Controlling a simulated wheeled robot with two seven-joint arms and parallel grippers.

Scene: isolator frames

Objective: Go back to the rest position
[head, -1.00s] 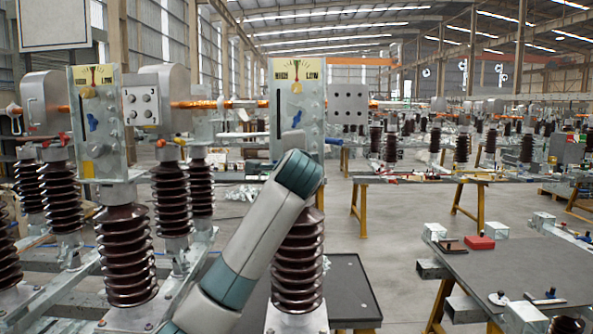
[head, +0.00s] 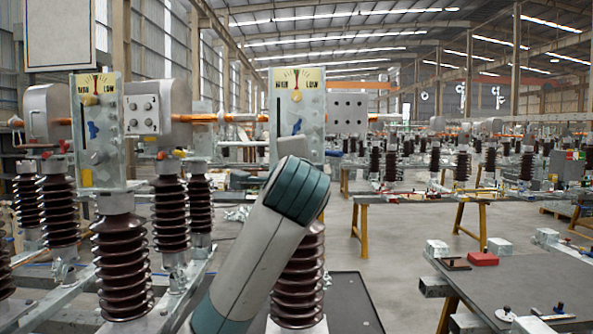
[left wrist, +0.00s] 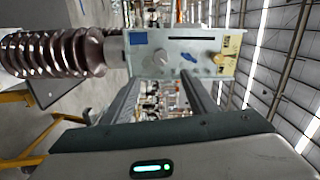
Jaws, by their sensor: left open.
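My left gripper (left wrist: 160,84) shows in the left wrist view with its two dark fingers spread apart and nothing between them. Beyond the fingertips, in that sideways view, is a grey panel box (left wrist: 172,58) with a yellow gauge face. A brown ribbed insulator (left wrist: 55,54) joins it on the left. The gap between fingers and box is hard to judge. In the head view my left arm rises in front of the middle HIGH/LOW panel (head: 299,110) and partly hides its insulator (head: 303,275). The gripper itself is hidden there. My right gripper is in neither view.
A second HIGH/LOW panel (head: 98,130) stands on insulators at the left. A dark worktable (head: 520,285) at the right holds a red block (head: 483,259) and small parts. Open floor (head: 385,245) lies between it and the middle stand. More tables stand farther back.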

